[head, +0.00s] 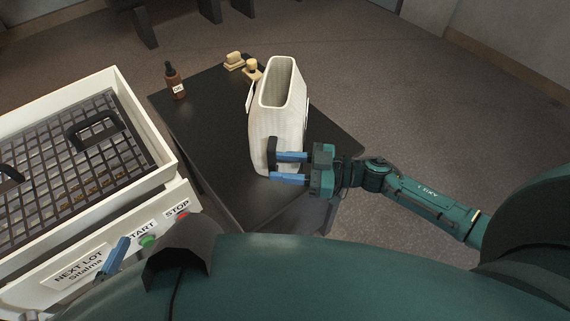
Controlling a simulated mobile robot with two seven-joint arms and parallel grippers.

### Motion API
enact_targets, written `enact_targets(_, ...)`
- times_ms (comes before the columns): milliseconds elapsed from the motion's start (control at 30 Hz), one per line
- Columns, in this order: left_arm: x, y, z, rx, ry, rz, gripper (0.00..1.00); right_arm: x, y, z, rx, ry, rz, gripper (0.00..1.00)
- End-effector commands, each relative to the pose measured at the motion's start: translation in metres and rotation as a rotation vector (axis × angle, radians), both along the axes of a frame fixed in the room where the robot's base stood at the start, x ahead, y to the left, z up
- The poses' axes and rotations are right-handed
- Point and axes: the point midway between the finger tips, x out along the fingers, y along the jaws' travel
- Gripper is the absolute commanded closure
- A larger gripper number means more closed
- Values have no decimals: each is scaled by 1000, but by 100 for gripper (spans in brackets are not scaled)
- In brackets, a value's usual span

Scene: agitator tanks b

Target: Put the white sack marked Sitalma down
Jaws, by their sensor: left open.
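The white sack (279,115) is upright over the dark table, with its narrow top open. Its marking cannot be read from here. I cannot tell whether its base touches the table top. A black handle (271,154) is at its lower side. My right gripper (284,168) comes in from the right, with its blue fingers at this handle and closed on the sack there. My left gripper (113,257) is mostly hidden; one blue finger shows in front of the white machine's front panel, away from the sack.
The dark table (212,130) has bare room left and right of the sack. A brown bottle (175,83) and wooden stamps (236,61) stand towards its back. At left is a white machine (168,174) with a dark grate, START and STOP buttons and a "NEXT LOT Sitalma" sign (78,266).

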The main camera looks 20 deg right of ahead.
Motion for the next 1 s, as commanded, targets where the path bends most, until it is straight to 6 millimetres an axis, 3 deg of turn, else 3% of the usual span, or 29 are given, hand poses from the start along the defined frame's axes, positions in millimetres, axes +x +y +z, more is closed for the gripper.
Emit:
enact_targets(233, 2, 0, 3, -5, -10, 3, 0, -4, -10, 2, -2, 2, -3, 63)
enact_targets(600, 1, 3, 6, -15, -8, 17, 0, -34, -81, 3, -4, 3, -2, 63)
enact_targets(800, -1, 3, 6, -14, -3, 18, 0, -45, -104, 4, -3, 1, 0, 63)
enact_targets(900, -1, 3, 6, -14, -3, 18, 0, -49, -104, 4, 11, -5, -13, 63)
enact_targets(1000, -1, 3, 6, -13, -2, 16, 0, -56, -78, 8, 66, -36, -93, 63)
